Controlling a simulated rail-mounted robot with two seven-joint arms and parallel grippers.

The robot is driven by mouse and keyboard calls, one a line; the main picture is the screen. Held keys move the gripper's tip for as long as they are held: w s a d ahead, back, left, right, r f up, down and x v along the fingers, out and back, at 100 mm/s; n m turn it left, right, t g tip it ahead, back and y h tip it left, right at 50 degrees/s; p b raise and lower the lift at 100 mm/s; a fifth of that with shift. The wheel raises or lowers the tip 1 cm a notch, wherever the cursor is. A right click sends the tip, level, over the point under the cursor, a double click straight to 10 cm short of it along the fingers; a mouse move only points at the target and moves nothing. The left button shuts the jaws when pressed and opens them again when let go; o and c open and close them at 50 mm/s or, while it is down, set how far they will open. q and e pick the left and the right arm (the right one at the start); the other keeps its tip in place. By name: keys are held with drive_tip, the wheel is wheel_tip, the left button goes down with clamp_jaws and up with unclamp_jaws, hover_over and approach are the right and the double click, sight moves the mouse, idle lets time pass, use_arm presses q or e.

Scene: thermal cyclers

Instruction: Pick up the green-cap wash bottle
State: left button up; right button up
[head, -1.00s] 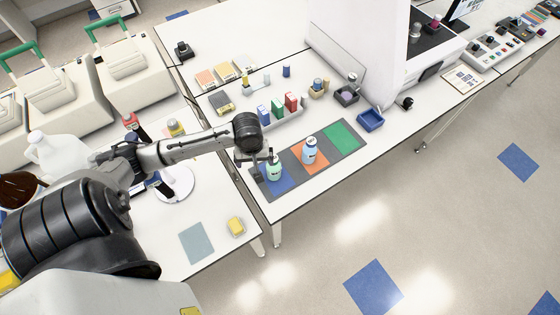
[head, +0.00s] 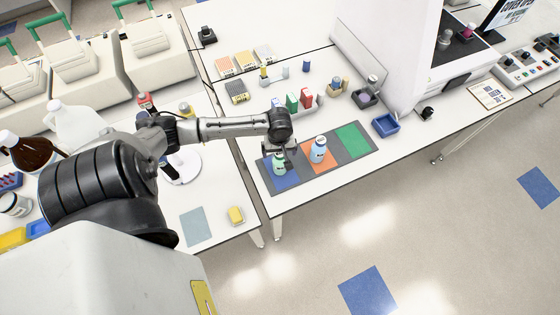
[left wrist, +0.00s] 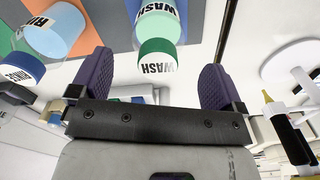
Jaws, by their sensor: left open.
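The green-cap wash bottle (head: 279,166) stands upright on the blue square of a mat. In the left wrist view its green cap (left wrist: 157,52) and WASH label show between and beyond my gripper's fingers. My left gripper (head: 282,150) is open, close to the bottle and partly covering its top in the head view. In the left wrist view the two purple finger pads of this gripper (left wrist: 157,80) are spread wide, with nothing between them touching. A blue-white bottle (head: 318,150) stands on the orange square. My right gripper is not in view.
The green square (head: 353,138) of the mat is empty. A blue tray (head: 386,125) is to the right.

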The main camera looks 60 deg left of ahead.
sight(280, 162)
use_arm(q)
drive_tip(key=shift+w+f+p, duration=0.1)
drive_tip(key=shift+f+p, duration=0.3)
drive_tip(key=shift+f, duration=2.25)
drive_tip(key=shift+c, duration=0.3)
drive_tip(key=c, duration=1.1)
drive_tip(key=shift+r, duration=0.1)
